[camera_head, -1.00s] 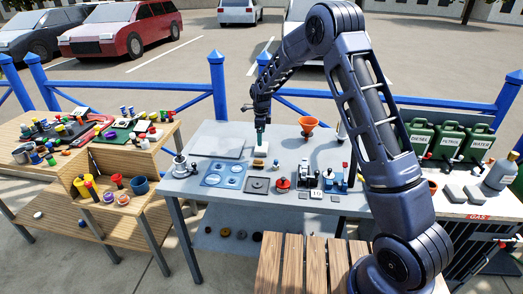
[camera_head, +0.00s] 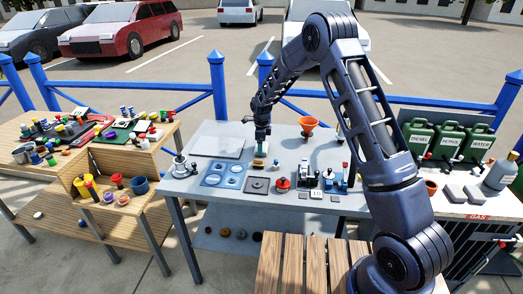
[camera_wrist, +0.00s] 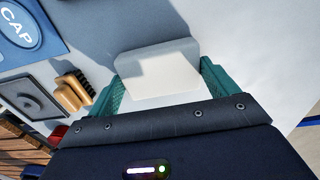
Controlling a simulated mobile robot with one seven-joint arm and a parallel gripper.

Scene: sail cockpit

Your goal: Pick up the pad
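The pad (camera_wrist: 160,75) is a pale, flat-faced block in the wrist view, with a grey-shaded upper part and a white lower part. It lies between the two teal fingers of my gripper (camera_wrist: 163,88). The left finger is close beside its left edge, and a narrow gap shows by the right finger. Whether either finger touches it is unclear. In the head view my gripper (camera_head: 260,150) points down at the grey table (camera_head: 300,150), and the pad is mostly hidden there.
A wooden brush (camera_wrist: 73,90) lies left of the fingers in the wrist view. A dark square plate (camera_head: 257,185) and a blue panel with round marks (camera_head: 225,176) are in front. A grey flat plate (camera_head: 218,146) is left. An orange funnel (camera_head: 308,124) stands behind right.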

